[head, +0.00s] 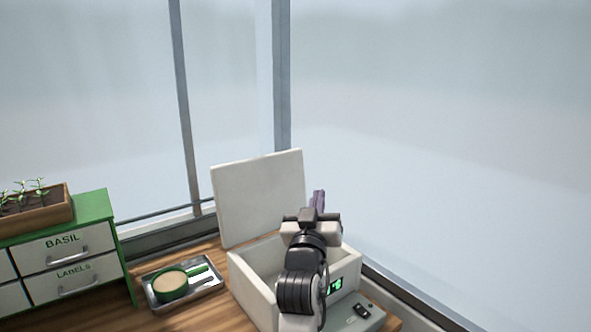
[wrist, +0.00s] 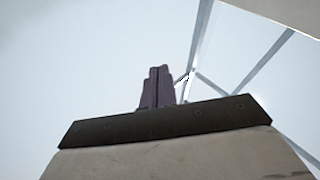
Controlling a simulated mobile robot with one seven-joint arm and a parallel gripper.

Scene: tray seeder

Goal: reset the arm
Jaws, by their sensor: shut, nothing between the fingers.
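My gripper (head: 318,200) is raised over the open white box in the head view, its fingers pointing up and away. In the wrist view my gripper's dark purple fingers (wrist: 157,88) are together with nothing between them, against the pale window. My arm hides part of the front and inside of the white box (head: 252,287). The box's lid (head: 259,198) stands open, leaning back.
A green cabinet (head: 93,207) with labelled drawers carries a wooden planter (head: 36,212). Window frames (head: 283,75) stand behind. A green display (head: 336,286) shows on the box's front.

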